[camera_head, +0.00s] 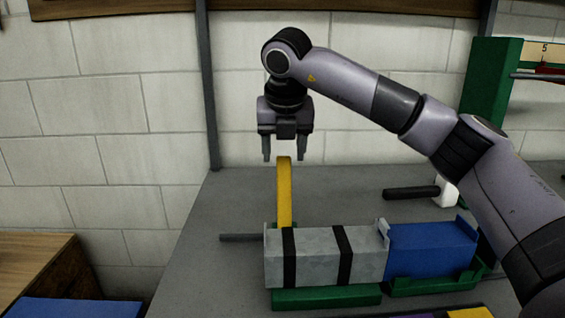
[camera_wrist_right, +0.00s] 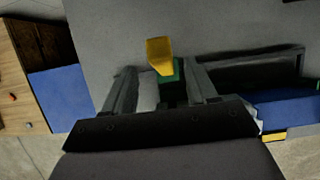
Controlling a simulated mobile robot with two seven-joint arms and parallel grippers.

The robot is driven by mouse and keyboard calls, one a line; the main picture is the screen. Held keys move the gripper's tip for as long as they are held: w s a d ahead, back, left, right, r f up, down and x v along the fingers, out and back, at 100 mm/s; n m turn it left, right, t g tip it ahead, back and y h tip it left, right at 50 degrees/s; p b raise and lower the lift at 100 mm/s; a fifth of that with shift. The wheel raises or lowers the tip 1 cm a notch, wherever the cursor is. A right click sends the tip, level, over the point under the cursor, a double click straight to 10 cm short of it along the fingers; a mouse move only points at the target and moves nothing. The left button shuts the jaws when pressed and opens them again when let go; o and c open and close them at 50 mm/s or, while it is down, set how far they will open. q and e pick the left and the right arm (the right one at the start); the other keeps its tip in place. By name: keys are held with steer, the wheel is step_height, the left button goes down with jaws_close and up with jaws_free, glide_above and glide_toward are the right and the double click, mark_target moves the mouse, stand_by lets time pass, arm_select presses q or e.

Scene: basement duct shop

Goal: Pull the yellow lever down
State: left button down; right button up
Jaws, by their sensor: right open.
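The yellow lever (camera_head: 285,192) stands upright behind a grey duct piece with black bands (camera_head: 318,257) in the head view. My right gripper (camera_head: 293,157) is open, pointing down, with its fingertips around the height of the lever's top. In the right wrist view the yellow lever's end (camera_wrist_right: 159,55) shows just beyond and between the open fingers of my right gripper (camera_wrist_right: 162,85). I cannot tell from these frames whether a finger touches it. My left gripper is not in view.
A blue block (camera_head: 430,250) sits right of the duct piece on a green base (camera_head: 325,298). A black-handled mallet (camera_head: 411,193) lies behind on the grey bench (camera_head: 215,215). A green rack (camera_head: 490,85) stands at the right. A wooden cabinet (camera_head: 40,265) is at the left.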

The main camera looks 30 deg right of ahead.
mark_target(283, 170)
steer(key=shift+w+d, duration=0.3)
steer(key=shift+w, duration=0.05)
steer(key=shift+x, duration=3.5)
steer(key=shift+s, duration=0.1)
jaws_close()
